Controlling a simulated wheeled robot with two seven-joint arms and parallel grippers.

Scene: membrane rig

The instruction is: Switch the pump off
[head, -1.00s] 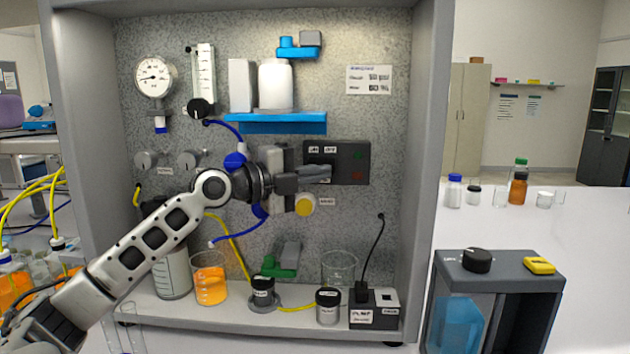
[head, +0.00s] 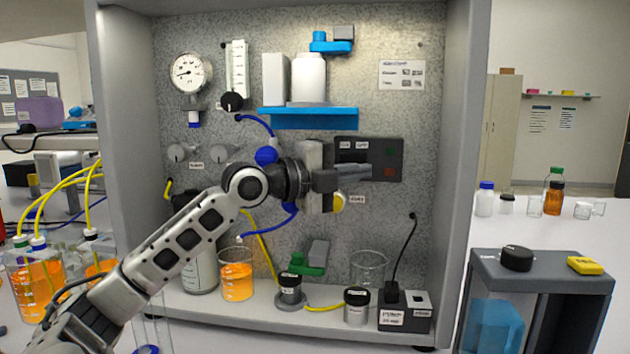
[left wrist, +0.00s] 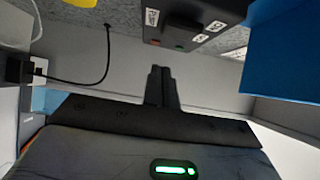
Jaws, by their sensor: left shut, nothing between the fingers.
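A dark control box (head: 350,145) with two white labels is mounted on the rig's back panel. It carries a green button (head: 391,152) above a red button (head: 390,172) on its right side. It also shows at the top of the left wrist view (left wrist: 175,28). My left gripper (head: 366,173) is shut and empty, with its fingertips in front of the box's lower part, left of the red button. Its closed fingers (left wrist: 160,75) point toward the box in the left wrist view; a gap seems to remain. The pump unit (head: 404,318) sits at the shelf's lower right, with a black cord. My right gripper is not in view.
A blue shelf (head: 310,117) with white containers is above my arm. Beakers, including one with orange liquid (head: 236,281), and dark-capped jars stand on the lower ledge. A yellow knob (head: 339,203) sits below the gripper. The rig's side wall (head: 463,170) stands to the right.

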